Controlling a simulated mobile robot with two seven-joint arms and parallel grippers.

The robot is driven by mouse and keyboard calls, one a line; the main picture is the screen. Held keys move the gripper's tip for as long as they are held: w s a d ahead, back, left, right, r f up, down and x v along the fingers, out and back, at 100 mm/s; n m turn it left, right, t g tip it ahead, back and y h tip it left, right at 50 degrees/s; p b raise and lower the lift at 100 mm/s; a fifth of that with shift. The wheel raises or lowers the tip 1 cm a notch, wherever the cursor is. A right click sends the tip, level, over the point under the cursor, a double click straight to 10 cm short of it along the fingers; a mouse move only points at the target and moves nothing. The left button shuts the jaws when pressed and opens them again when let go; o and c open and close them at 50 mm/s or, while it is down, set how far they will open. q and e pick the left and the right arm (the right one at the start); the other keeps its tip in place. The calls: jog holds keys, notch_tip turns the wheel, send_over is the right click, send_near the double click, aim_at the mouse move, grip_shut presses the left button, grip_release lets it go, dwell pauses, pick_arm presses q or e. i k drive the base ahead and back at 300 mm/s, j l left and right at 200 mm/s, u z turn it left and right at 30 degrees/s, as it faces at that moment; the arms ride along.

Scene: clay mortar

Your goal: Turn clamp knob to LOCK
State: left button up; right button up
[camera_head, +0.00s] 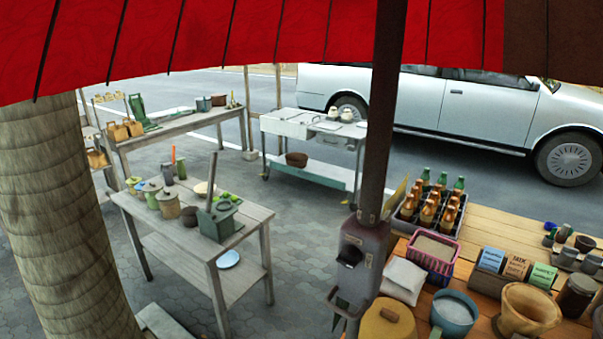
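A dark umbrella pole (378,130) rises through the middle of the view. A worn grey-brown housing (372,250) surrounds its lower part. A dark part (350,256) sits on the front of the housing; it may be the clamp knob, but I cannot tell for sure. A small light label (352,239) is above it, with text too small to read. A bracket (345,303) sticks out low on the left of the housing. I cannot see a LOCK mark or the knob's setting. Neither of my grippers is in view.
A wooden counter (490,250) right of the pole holds a bottle crate (408,215), a pink basket (436,237) and a clay mortar (528,310). A wooden table (245,222) stands left, with clear paving (310,250) between.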

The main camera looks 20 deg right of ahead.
aim_at(349, 256)
jog(key=i+j+z, duration=0.2)
jog(key=j, duration=0.25)
jog(key=i+j+z, duration=0.2)
jog(key=j, duration=0.25)
jog(key=j+z, duration=0.2)
jog(key=j, duration=0.3)
